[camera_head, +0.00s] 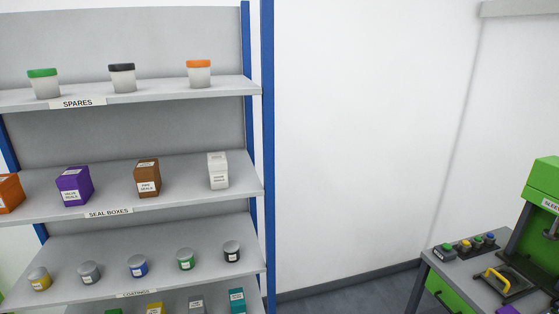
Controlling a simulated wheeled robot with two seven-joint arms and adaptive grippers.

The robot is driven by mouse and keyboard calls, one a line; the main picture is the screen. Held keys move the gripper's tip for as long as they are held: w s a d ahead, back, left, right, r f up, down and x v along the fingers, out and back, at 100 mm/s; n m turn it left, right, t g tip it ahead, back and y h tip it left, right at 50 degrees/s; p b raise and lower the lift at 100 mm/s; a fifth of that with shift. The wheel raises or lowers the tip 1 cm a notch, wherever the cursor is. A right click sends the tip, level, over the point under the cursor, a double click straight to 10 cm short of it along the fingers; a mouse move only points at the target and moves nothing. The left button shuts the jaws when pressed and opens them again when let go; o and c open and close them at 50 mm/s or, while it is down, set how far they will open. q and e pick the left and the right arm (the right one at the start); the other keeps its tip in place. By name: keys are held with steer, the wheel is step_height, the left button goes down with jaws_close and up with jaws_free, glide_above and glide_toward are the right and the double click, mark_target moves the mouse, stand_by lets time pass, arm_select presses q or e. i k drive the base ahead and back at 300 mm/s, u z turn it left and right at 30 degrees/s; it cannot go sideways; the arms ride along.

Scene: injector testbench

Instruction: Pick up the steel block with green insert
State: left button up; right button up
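Several small grey pieces with coloured tops stand in a row on the grey bench at the lower right. One has a green top (477,242), between a yellow-topped piece (464,247) and a blue-topped piece (490,239). Another piece at the row's left end (448,251) also shows some green. They are too small to tell which, if any, is the steel block with green insert. Neither of my grippers is in view.
A grey shelf rack (190,92) with blue posts fills the left, holding tubs, seal boxes and small jars. The bench (462,270) carries a green machine (540,225) and a yellow handle (495,279). Floor (345,293) shows between rack and bench.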

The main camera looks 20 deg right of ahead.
mark_target(477, 246)
steer(key=z, duration=1)
steer(key=i, duration=1)
steer(key=z, duration=0.9)
